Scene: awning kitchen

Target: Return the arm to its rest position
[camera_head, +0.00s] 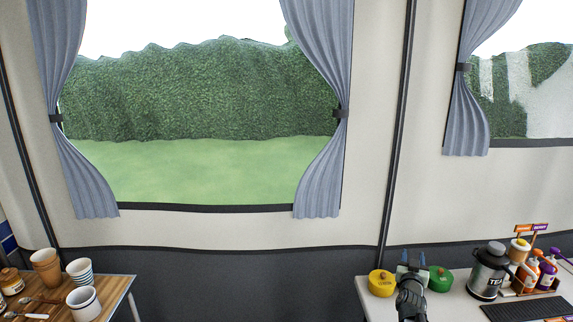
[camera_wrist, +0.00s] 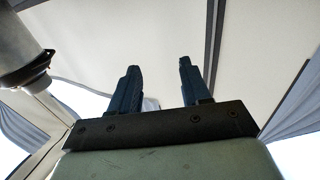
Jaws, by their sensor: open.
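My gripper (camera_head: 413,258) is in the lower right of the head view, pointing up, above the near part of the white table. In the wrist view its two blue fingers (camera_wrist: 158,85) stand apart with nothing between them. My arm hides part of the table between the yellow and green containers.
The white table (camera_head: 463,307) holds a yellow container (camera_head: 381,283), a green container (camera_head: 440,279), a flask (camera_head: 488,271), bottles (camera_head: 548,271) and a dark mat (camera_head: 527,308). A wooden table (camera_head: 116,290) at lower left holds cups (camera_head: 83,303) and spoons. A gap separates the tables.

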